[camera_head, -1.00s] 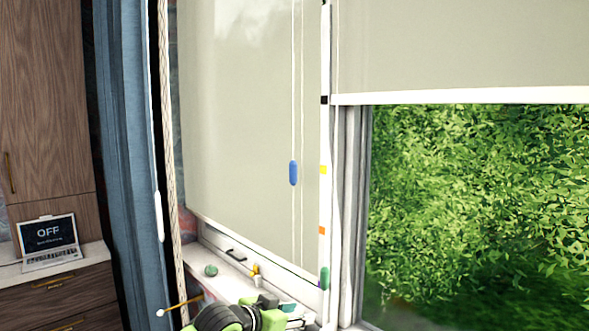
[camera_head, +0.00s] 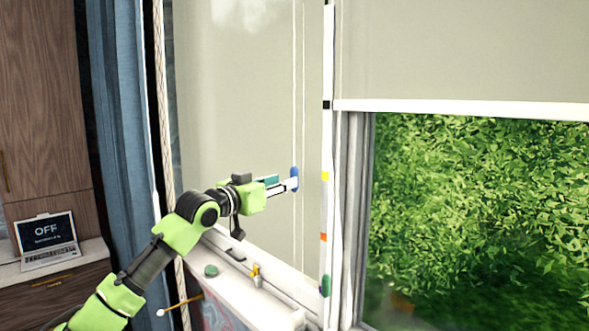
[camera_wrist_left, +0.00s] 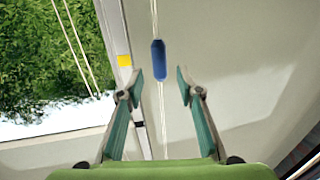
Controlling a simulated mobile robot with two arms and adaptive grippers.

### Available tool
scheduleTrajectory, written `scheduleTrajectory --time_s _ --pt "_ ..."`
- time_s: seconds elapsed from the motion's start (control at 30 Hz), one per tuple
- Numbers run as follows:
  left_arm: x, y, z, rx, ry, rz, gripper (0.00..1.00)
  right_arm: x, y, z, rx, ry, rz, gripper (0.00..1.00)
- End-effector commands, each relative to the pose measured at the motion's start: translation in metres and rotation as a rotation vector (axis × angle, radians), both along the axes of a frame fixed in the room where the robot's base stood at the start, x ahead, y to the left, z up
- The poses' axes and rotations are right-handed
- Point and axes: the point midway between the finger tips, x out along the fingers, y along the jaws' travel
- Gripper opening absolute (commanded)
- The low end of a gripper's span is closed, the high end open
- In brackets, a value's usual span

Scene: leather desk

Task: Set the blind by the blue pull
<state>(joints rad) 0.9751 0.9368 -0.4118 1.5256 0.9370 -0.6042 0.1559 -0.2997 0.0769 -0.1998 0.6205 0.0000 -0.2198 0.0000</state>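The blue pull (camera_head: 295,174) hangs on thin white cords in front of the left blind (camera_head: 235,110), which is drawn well down. My left gripper (camera_head: 290,184) reaches up to it from the lower left. In the left wrist view the gripper (camera_wrist_left: 159,88) is open, and the blue pull (camera_wrist_left: 158,60) shows just beyond and between the fingertips. Cord runs between the fingers, and neither finger visibly touches the pull. A marked white strip (camera_head: 326,200) with black, yellow and orange patches stands right of the pull. My right gripper is not in view.
A green pull (camera_head: 325,285) hangs low by the strip. The right blind (camera_head: 460,50) is raised partway over the window. The sill holds a small green object (camera_head: 211,271) and a yellow one (camera_head: 256,274). A blue curtain (camera_head: 120,130) and a laptop (camera_head: 45,240) are at left.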

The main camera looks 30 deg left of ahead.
Motion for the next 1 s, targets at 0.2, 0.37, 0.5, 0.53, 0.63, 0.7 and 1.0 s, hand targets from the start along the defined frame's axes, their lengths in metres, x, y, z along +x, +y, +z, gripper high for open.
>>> scheduleTrajectory --time_s 0.2,0.37,0.5,0.53,0.63,0.7,1.0 --pt "0.038 -0.006 0.004 -0.001 0.001 0.000 0.33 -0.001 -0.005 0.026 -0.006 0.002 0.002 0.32" --pt "0.055 -0.008 0.002 0.000 0.001 0.000 0.33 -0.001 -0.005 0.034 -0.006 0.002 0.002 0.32" --pt "0.063 -0.009 0.000 0.002 0.002 0.000 0.33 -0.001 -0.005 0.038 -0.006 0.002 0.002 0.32" --pt "0.064 -0.009 0.000 0.002 0.001 0.001 0.33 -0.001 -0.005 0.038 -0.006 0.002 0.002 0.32" --pt "0.066 -0.010 0.000 0.002 0.000 0.000 0.33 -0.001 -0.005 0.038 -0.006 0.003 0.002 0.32" --pt "0.066 -0.010 -0.001 0.002 0.000 0.000 0.33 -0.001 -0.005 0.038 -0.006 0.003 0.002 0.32" --pt "0.066 -0.009 -0.001 0.002 0.001 0.000 0.00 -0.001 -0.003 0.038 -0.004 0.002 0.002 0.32"
